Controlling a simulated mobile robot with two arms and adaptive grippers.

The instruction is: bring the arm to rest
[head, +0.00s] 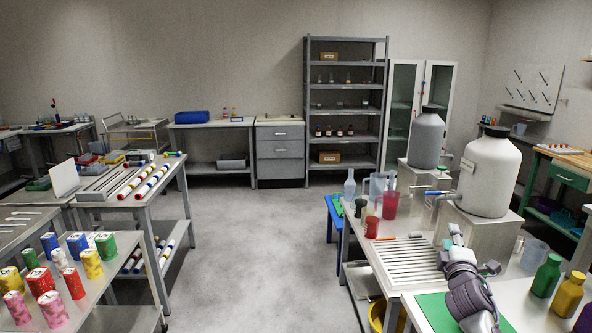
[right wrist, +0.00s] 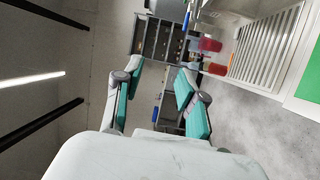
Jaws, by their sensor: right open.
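My right arm (head: 470,295) comes in at the bottom right of the head view. Its gripper (head: 472,252) is over the bench, near the right end of the white ribbed drain rack (head: 408,262). In the right wrist view the gripper (right wrist: 158,80) has its two teal-padded fingers spread apart with nothing between them. That view is turned sideways, and the shelf rack shows beyond the fingers. My left arm and gripper are not in view.
A red cup (head: 390,205), a green mat (head: 437,312) and a green bottle (head: 546,277) are nearby. The floor (head: 260,250) between the benches is clear.

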